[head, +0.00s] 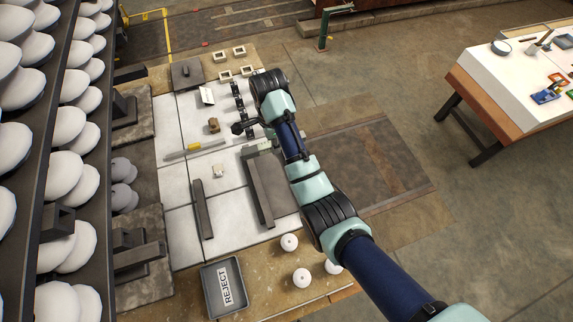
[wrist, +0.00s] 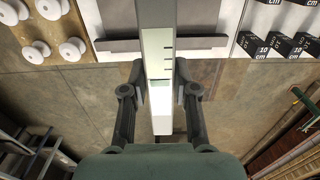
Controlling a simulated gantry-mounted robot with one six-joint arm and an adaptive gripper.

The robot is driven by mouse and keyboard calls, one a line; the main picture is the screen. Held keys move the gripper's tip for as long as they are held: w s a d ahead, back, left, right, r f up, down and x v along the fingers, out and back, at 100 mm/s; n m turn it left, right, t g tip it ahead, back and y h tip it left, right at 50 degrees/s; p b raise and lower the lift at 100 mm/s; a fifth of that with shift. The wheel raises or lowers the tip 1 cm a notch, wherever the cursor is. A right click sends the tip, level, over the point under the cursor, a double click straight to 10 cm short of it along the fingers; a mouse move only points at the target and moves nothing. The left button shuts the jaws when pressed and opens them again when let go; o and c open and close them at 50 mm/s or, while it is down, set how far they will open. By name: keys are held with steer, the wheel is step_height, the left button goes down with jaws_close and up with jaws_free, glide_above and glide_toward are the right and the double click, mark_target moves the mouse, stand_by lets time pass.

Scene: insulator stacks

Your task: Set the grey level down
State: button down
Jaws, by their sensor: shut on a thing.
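My gripper (wrist: 161,90) is shut on a pale grey bar with black marks, the grey level (wrist: 158,50), held between both fingers in the wrist view. In the head view, part of the level (head: 256,148) shows beside my arm, near the upper end of a dark grey beam (head: 262,190). I cannot tell whether the level touches the surface below.
The white-tiled table (head: 174,201) also carries a grey bar with a yellow middle (head: 194,147), a narrow dark bar (head: 203,209) and several black cubes (wrist: 291,45). White insulators (head: 289,242) and a REJECT tray (head: 222,288) are at the front. Bare tile shows on the left.

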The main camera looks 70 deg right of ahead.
steer(key=shift+w+a+f, duration=0.1)
steer(key=shift+f, duration=0.15)
steer(key=shift+f+b, duration=4.85)
steer(key=shift+f, duration=4.9)
steer(key=shift+a+f, duration=0.1)
steer(key=shift+f, duration=0.35)
steer(key=c, duration=0.9)
jaws_free()
